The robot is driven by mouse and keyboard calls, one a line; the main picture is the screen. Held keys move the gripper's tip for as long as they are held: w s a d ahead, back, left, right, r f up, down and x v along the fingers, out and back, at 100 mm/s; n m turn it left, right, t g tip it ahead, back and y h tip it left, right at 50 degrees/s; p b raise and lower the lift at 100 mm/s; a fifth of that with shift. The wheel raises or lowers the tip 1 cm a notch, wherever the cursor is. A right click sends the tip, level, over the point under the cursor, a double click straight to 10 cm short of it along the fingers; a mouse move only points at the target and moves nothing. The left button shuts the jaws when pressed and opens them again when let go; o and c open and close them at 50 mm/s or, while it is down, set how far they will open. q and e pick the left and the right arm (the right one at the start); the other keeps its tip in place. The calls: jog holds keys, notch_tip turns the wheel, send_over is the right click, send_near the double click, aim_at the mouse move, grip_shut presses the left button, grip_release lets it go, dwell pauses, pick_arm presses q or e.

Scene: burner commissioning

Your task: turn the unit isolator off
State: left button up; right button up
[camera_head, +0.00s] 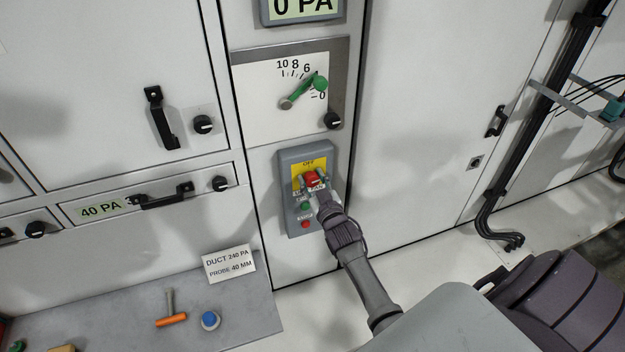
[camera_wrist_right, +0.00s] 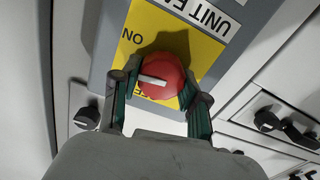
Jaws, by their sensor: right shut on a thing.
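The unit isolator is a red round knob (camera_head: 313,179) on a yellow plate (camera_head: 298,171), set on a grey box (camera_head: 291,213) on the white cabinet front. "OFF" is printed at the plate's top in the head view. My right gripper (camera_head: 314,186) reaches it from below right and is shut on the knob. In the right wrist view, the fingers (camera_wrist_right: 158,96) stand on either side of the red knob (camera_wrist_right: 165,66), which bears a white bar lying nearly level and towards the left. The word "ON" shows left of it; lettering below is partly hidden. My left gripper is not in view.
Green and red buttons (camera_head: 305,224) sit low on the grey box. Above is a dial panel with a green-handled lever (camera_head: 319,82) and a black knob (camera_head: 333,121). A grey bench (camera_head: 250,315) at lower left carries an orange-handled tool (camera_head: 172,320) and a blue knob (camera_head: 210,320).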

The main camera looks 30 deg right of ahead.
jog(key=n, duration=0.4)
jog(key=shift+a+n, duration=0.1)
jog(key=shift+n, duration=0.2)
jog(key=n+b, duration=0.1)
jog(key=n, duration=0.2)
jog(key=shift+f+n, duration=0.15)
jog(key=shift+n, duration=0.15)
jog(key=n+b, duration=0.1)
jog(key=n, duration=0.3)
jog(key=shift+a+f+b, duration=0.1)
jog(key=shift+b, duration=0.25)
jog(key=shift+n+b, duration=0.5)
jog(key=shift+n, duration=1.7)
jog(key=o, duration=1.2)
jog(key=shift+c, duration=0.2)
